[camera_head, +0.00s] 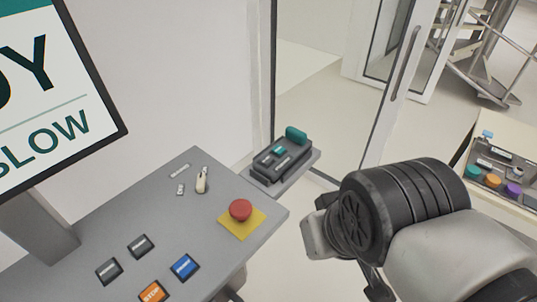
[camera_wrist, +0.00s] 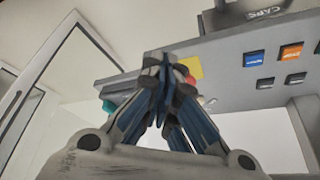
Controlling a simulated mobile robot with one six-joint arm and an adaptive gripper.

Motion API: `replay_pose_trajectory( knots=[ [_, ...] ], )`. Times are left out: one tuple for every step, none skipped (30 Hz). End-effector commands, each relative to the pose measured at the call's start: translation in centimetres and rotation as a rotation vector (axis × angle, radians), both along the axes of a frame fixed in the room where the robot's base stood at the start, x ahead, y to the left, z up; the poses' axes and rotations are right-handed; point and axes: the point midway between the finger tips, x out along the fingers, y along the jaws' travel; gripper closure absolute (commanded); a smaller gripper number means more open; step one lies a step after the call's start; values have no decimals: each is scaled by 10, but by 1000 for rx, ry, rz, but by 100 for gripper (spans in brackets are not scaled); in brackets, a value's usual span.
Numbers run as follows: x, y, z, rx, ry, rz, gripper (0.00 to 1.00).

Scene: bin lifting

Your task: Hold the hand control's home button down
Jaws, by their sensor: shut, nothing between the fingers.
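The hand control (camera_head: 270,166) is a dark grey box with a teal button on its face and a teal piece at its far end. It rests on a small grey shelf at the right side of the console. Its labels are too small to read, so I cannot tell which button is home. My gripper (camera_wrist: 165,68) is shut and empty in the wrist view, its fingertips in front of the console's edge. A teal bit beside the fingers may be part of the hand control. In the head view my wrist hides most of the gripper, right of the hand control and apart from it.
The grey console (camera_head: 215,255) holds a red mushroom button (camera_head: 240,210) on a yellow plate (camera_head: 242,228), a blue button (camera_head: 185,267), an orange button (camera_head: 152,292) and a key switch (camera_head: 201,181). A screen (camera_head: 45,95) stands at left. A glass door (camera_head: 335,85) is behind.

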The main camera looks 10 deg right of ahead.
Motion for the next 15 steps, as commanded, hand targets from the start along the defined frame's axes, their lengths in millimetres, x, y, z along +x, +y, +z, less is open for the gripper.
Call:
replay_pose_trajectory(
  knots=[
    [0, 0, 0, -1, 0, 1, 100],
    [1, -1, 1, -3, -1, 1, 100],
    [5, -2, 3, -9, -3, 4, 100],
    [9, -3, 5, -17, -5, 7, 100],
    [14, -6, 8, -28, -10, 12, 100],
    [25, -10, 13, -49, -18, 22, 100],
    [35, -13, 18, -67, -26, 31, 100],
    [47, -18, 24, -90, -36, 44, 100],
    [65, -24, 31, -125, -51, 68, 100],
    [81, -29, 36, -153, -63, 89, 100],
    [97, -33, 41, -182, -77, 112, 100],
    [120, -39, 47, -221, -96, 151, 100],
    [138, -43, 51, -251, -112, 181, 100],
    [155, -46, 53, -277, -126, 215, 100],
    [178, -49, 56, -311, -148, 262, 100]
  ],
)
